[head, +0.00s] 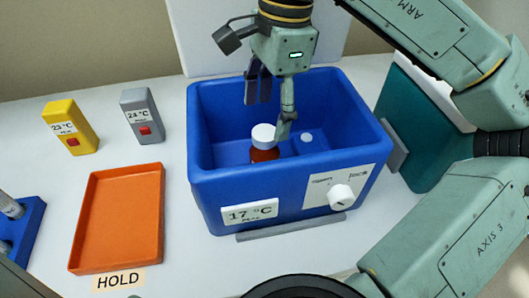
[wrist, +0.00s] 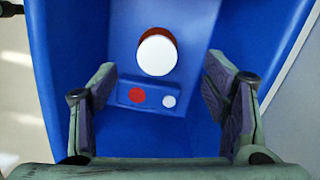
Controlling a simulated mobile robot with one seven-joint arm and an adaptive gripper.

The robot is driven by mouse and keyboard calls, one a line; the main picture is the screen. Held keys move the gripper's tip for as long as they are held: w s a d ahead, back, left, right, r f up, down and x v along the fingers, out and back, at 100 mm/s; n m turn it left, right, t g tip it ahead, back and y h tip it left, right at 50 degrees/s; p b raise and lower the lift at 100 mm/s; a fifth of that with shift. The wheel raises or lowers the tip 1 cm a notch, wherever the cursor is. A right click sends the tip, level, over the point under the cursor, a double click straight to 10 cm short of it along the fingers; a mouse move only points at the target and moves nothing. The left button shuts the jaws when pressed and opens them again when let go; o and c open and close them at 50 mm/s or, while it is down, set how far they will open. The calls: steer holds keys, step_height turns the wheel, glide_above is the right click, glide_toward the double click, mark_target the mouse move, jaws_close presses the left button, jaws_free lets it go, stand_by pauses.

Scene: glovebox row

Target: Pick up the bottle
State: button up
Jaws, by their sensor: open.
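The bottle (head: 264,144) has a white cap and a reddish-brown body. It stands upright inside the blue box (head: 216,190). In the wrist view the bottle (wrist: 157,54) shows from above, mostly its white cap, ahead of and between my fingers. My gripper (head: 272,110) reaches down into the box close to the bottle. In the wrist view my gripper (wrist: 162,88) is open with nothing between its fingers. I cannot tell whether a finger touches the bottle in the head view. The bottle's lower part is hidden by the box's front wall.
Inside is a small blue block with a red dot (wrist: 138,95) and a white dot. An orange tray (head: 120,215), empty, lies left, above a HOLD label. A yellow device (head: 70,127) and a grey device (head: 143,115) stand behind it.

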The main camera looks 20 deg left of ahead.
mark_target(262, 149)
steer(key=f+b, duration=0.1)
steer(key=f, duration=0.2)
steer(key=f+b, duration=0.2)
steer(key=s+f+b, duration=0.1)
steer(key=f+b, duration=0.1)
steer(key=f, duration=0.1)
steer(key=shift+s+a+f, duration=0.1)
steer(key=shift+a+f, duration=0.25)
steer(key=shift+a, duration=0.05)
steer(key=shift+r, duration=0.1)
steer(key=shift+c, duration=0.2)
steer(key=c, duration=1.3)
